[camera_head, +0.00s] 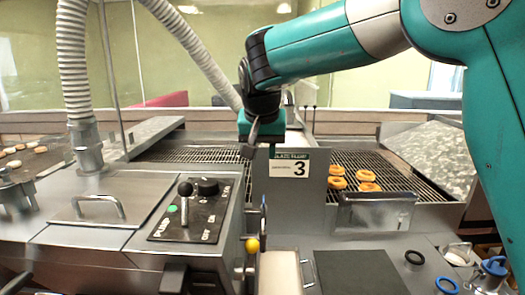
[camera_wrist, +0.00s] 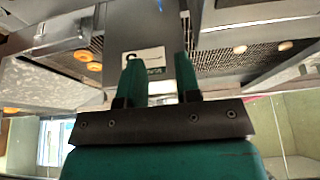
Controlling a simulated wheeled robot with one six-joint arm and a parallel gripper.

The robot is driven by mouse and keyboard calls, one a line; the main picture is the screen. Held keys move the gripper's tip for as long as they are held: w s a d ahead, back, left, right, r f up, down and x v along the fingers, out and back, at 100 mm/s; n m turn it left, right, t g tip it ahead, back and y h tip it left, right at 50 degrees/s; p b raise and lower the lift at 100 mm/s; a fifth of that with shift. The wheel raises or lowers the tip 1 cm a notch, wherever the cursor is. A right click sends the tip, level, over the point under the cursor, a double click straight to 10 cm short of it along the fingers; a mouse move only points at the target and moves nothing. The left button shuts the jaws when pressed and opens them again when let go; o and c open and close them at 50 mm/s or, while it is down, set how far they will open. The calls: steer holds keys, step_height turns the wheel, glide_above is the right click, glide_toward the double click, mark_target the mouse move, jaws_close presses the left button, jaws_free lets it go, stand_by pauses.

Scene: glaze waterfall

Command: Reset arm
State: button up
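The label (camera_wrist: 140,60) shows behind the fingers there. In the head view the fingertips are small and partly hidden by the wrist.
Several doughnuts (camera_head: 368,186) lie on the wire rack (camera_head: 435,186) right of the panel. A control box (camera_head: 205,215) with a lever (camera_head: 185,200) stands front left. A ribbed hose (camera_head: 73,65) and thin posts rise at left. A dark mat (camera_head: 360,272) lies front right.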

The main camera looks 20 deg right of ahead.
steer(key=shift+s, duration=0.1)
steer(key=s+f+n+g+y, duration=0.1)
steer(key=s+f+n+y, duration=0.1)
steer(key=s, duration=0.8)
steer(key=s+a+f+n+g+y, duration=0.1)
steer(key=s+n, duration=0.4)
steer(key=s, duration=0.6)
steer(key=s+a+f+n+g+y, duration=0.1)
steer(key=s+f+n+g+y, duration=0.1)
steer(key=s, duration=0.9)
steer(key=shift+s+f+n+y, duration=0.3)
steer(key=shift+f+n, duration=0.5)
steer(key=shift+n, duration=0.2)
